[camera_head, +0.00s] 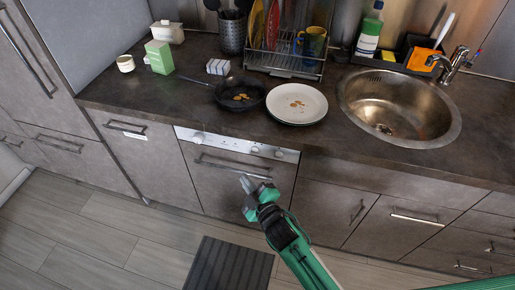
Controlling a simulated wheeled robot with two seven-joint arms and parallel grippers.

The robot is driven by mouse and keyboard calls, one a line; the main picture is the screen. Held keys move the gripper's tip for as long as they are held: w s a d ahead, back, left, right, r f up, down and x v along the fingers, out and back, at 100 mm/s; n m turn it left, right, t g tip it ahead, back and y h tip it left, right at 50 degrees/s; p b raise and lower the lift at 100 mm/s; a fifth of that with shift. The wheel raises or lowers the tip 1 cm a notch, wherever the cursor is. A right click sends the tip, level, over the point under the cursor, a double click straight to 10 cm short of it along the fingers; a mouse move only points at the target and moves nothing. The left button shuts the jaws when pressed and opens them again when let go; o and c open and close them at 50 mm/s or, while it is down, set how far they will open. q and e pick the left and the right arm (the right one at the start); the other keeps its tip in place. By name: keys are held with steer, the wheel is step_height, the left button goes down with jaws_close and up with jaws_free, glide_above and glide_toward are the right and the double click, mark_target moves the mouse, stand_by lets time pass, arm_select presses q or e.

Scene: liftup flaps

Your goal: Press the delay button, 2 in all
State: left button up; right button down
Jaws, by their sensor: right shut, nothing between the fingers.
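A built-in dishwasher (232,182) with a grey front and a bar handle sits under the counter. Its white control panel (235,144) runs along the top edge, with a round knob at each end. The delay button is too small to make out on the panel. My left gripper is not in view.
The dark counter above holds a black pan (239,94), a white plate (297,103), a dish rack (288,55) and a green box (160,57). A round sink (400,105) is at the right. Drawers flank the dishwasher. A dark mat (228,264) lies on the floor.

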mark_target(255, 149)
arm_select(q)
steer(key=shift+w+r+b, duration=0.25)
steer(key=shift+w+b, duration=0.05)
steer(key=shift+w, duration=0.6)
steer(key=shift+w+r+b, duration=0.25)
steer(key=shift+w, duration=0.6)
arm_select(e)
steer(key=shift+w+d, duration=0.45)
steer(key=shift+w, duration=0.95)
steer(key=shift+w+d, duration=0.45)
steer(key=shift+w, duration=1)
steer(key=shift+w+d, duration=0.45)
steer(key=shift+w, duration=0.95)
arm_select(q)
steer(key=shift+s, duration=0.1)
arm_select(e)
steer(key=shift+w, duration=0.1)
steer(key=shift+w+d, duration=0.15)
steer(key=shift+w, duration=0.15)
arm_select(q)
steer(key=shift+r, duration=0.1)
arm_select(e)
steer(key=shift+w+d, duration=0.1)
steer(key=shift+w, duration=0.2)
arm_select(q)
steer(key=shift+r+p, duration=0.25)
steer(key=shift+p, duration=0.15)
arm_select(e)
steer(key=shift+s+a, duration=0.25)
steer(key=shift+s, duration=0.5)
